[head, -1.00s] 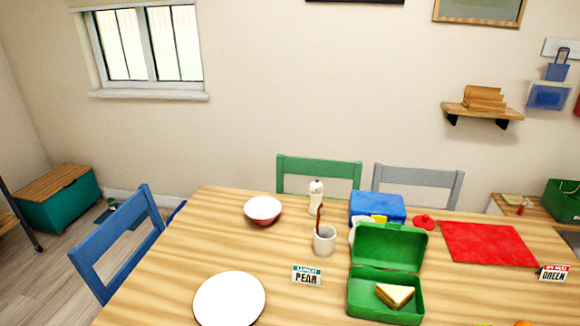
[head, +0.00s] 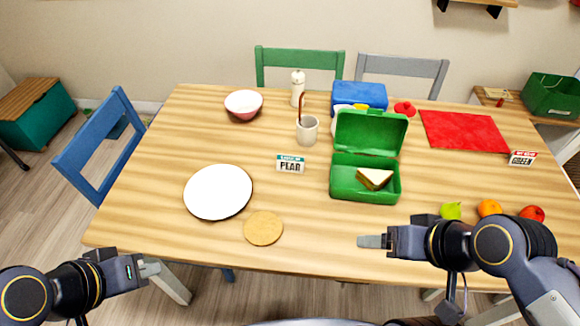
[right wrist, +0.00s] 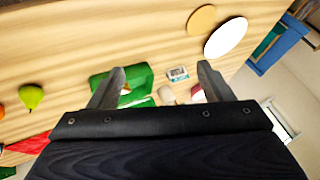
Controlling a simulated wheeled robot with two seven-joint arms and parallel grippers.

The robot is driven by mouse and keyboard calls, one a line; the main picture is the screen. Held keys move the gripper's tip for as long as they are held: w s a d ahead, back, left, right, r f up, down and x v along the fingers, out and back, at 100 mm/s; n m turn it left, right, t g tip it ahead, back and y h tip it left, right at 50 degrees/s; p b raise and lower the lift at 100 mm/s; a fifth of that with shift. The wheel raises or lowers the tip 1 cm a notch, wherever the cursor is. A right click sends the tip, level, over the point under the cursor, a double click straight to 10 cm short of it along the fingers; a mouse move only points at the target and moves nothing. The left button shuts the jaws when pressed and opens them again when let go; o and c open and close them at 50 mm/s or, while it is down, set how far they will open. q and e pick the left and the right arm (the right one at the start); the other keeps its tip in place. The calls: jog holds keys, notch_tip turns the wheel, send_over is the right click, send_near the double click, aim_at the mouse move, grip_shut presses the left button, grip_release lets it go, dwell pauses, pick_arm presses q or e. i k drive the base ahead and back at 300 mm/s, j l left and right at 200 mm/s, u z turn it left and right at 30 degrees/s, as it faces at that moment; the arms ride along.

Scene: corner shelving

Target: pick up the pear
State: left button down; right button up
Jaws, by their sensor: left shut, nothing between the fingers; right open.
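The green pear (head: 451,211) stands near the right front edge of the table in the head view, left of an orange. It also shows in the right wrist view (right wrist: 32,97), at the far left. My left gripper (head: 150,269) is shut and empty at the lower left, by the table's front left corner.
An orange (head: 489,208) and a red fruit (head: 532,214) sit right of the pear. The open green lunchbox (head: 345,187) with a sandwich, a PEAR card (head: 290,164), a white plate (head: 217,213) and a round tan mat (head: 263,239) are on the table. Bare wood surrounds them.

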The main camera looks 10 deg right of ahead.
aim_at(448, 210)
jog(key=z, duration=0.5)
jog(key=k+j+z, duration=0.1)
jog(key=z, duration=0.85)
jog(key=k+z, duration=0.15)
jog(key=z, duration=0.35)
